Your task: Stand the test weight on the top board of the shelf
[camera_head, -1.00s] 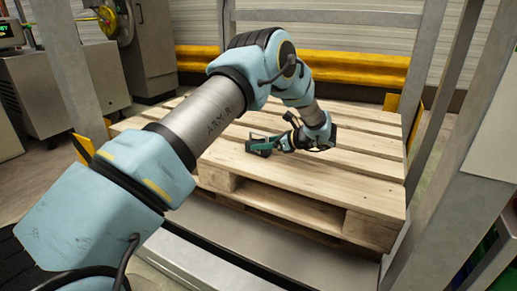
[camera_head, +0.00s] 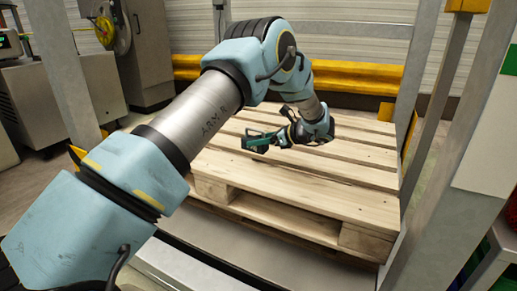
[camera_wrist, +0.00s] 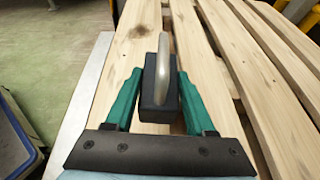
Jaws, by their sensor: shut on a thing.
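The test weight (camera_wrist: 160,88) is a dark block with a pale metal loop handle. In the wrist view it sits between the two green fingers of my gripper (camera_wrist: 158,95), which is shut on it. In the head view my gripper (camera_head: 257,143) is over the wooden pallet (camera_head: 300,195), near its left front part. The weight is small and mostly hidden by the fingers there. I cannot tell how far it is above the slats. I cannot make out the shelf's top board for sure in these frames.
Grey metal posts (camera_head: 428,75) stand around the pallet. A yellow rail (camera_head: 350,73) runs behind it. Grey machines stand at the back left. A blue-rimmed bin (camera_wrist: 18,135) shows at the left of the wrist view. Coloured items stand at the lower right edge of the head view.

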